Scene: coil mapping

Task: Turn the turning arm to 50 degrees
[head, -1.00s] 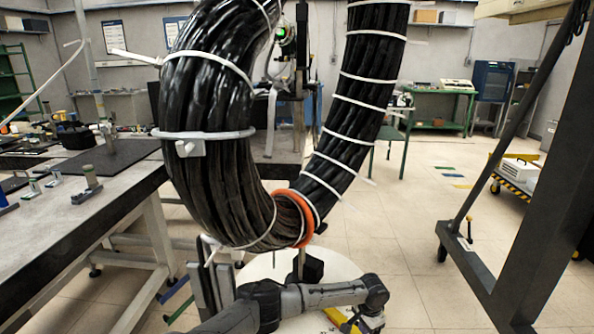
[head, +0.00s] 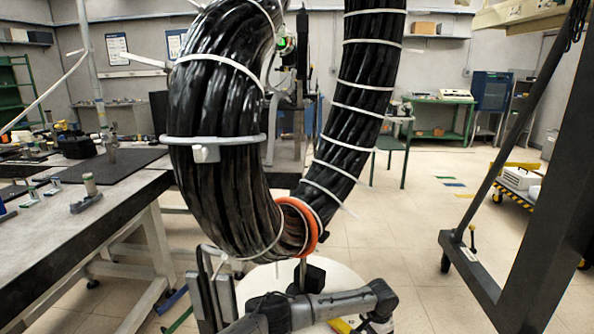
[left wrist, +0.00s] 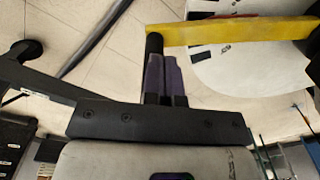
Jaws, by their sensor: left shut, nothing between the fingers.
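The turning arm appears to be the yellow bar (left wrist: 235,30) over a white round disc (left wrist: 225,72) in the left wrist view. A black upright post (left wrist: 154,44) stands at the bar's left end. My left gripper (left wrist: 163,62) is shut and empty, its dark fingers close beside the post; I cannot tell whether they touch. In the head view only a bit of yellow (head: 340,326) shows low on the white disc (head: 345,281), and a grey arm link hides most of it. Angle marks are not readable. My right gripper is not in view.
A thick black cable bundle (head: 215,110) with white ties and an orange ring (head: 304,222) hangs above the disc. A workbench (head: 60,225) stands at left. A dark steel frame (head: 520,250) stands at right. The floor between disc and frame is clear.

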